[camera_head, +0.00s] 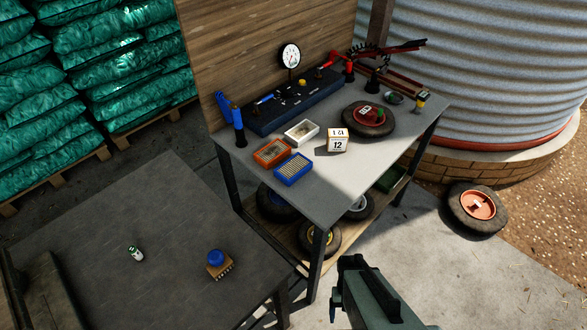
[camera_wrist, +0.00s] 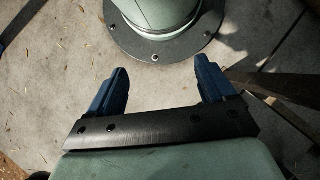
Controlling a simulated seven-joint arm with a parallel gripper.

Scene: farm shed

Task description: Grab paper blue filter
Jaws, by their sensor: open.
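The blue paper filter (camera_head: 293,170) is a small rectangular block with a blue frame and a pale pleated top. It lies flat near the front left edge of the grey workbench (camera_head: 320,187), next to an orange-framed filter (camera_head: 272,152) and a white-framed one (camera_head: 301,132). My gripper shows in the wrist view (camera_wrist: 158,75) with its two blue fingers wide apart and nothing between them. In the head view my arm's end (camera_head: 365,285) is at the lower right, in front of the bench and well apart from the filter. Its fingertips are unclear there.
A white block marked 12 (camera_head: 338,141) and a wheel (camera_head: 369,120) stand right of the filters. A dark panel with a gauge (camera_head: 290,56) lies behind. Wheels lie on the lower shelf.

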